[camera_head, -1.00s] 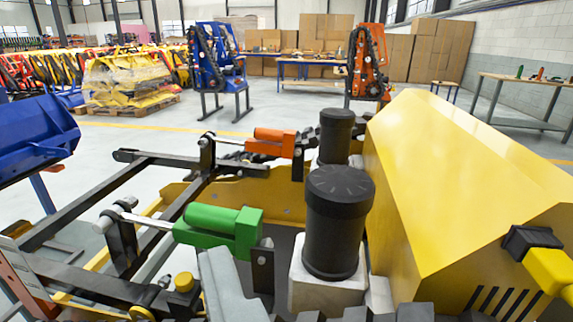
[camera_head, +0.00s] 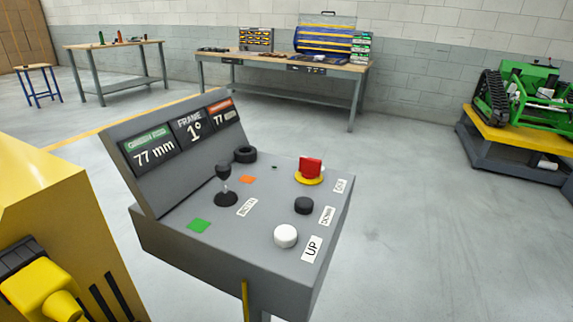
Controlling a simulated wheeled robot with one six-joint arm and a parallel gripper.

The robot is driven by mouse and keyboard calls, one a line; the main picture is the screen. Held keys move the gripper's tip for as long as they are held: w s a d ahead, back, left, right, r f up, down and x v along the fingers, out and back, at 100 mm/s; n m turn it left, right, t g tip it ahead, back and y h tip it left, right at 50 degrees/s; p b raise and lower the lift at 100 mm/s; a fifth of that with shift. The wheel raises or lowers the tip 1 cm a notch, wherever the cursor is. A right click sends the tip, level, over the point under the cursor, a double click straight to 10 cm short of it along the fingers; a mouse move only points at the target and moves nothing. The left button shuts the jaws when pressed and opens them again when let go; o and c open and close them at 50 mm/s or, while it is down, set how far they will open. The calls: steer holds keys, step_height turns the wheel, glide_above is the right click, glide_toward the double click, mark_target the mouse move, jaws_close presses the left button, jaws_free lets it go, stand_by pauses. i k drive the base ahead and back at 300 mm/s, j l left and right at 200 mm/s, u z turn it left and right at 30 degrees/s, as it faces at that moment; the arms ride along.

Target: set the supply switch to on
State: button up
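A grey control console (camera_head: 180,262) stands in the middle of the view, with a sloped display panel at its back left. A red switch handle (camera_head: 311,166) stands upright on a yellow round base (camera_head: 309,179) at the far right of its top; it looks like the supply switch.
The console also bears a black lever (camera_head: 225,185), a black ring (camera_head: 245,154), a black button (camera_head: 303,205) by "DOWN" and a white button (camera_head: 285,236) by "UP". A yellow machine housing (camera_head: 50,215) stands close at left. Open floor lies right of the console.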

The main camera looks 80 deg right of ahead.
mark_target(310, 167)
steer(key=k+z, duration=0.15)
steer(key=z, duration=0.3)
steer(key=k+z, duration=0.2)
steer(key=z, duration=0.25)
steer(key=k+z, duration=0.2)
steer(key=z, duration=0.25)
steer(key=k, duration=0.1)
